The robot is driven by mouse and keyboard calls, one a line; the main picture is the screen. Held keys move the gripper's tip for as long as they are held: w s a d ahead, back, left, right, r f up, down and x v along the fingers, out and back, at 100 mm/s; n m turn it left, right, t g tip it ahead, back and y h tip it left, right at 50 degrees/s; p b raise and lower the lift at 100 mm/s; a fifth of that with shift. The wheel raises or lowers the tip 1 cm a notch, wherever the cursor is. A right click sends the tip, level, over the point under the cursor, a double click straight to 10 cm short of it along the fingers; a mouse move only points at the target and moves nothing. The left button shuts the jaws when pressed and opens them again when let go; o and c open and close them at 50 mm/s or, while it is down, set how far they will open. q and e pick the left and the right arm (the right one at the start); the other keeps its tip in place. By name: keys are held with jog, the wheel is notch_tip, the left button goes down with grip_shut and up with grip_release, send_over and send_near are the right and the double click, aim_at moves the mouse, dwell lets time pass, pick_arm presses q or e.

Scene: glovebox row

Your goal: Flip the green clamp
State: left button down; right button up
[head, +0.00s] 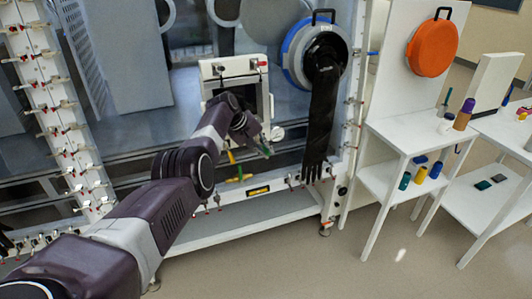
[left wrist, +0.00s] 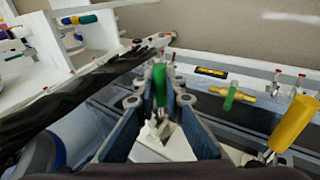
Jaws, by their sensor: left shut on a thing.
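The green clamp (left wrist: 160,86) shows in the left wrist view as a green handle on a metal base, between the fingers of my left gripper (left wrist: 160,100). The gripper is shut on it, and the fingers hide part of its sides. There the clamp is too small and covered to make out well. My right gripper is in neither view.
A yellow handle (left wrist: 292,124) stands close on the right in the left wrist view. A brass fitting with a green handle (left wrist: 230,97) is beyond it. A black glove (head: 322,110) hangs right of my arm. White shelves (head: 405,135) stand further right.

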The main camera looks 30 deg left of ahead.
pick_arm(q)
jog(key=c, duration=2)
grip_release()
jog(key=shift+a+r, duration=0.1)
jog(key=shift+v, duration=0.9)
jog(key=v, duration=1)
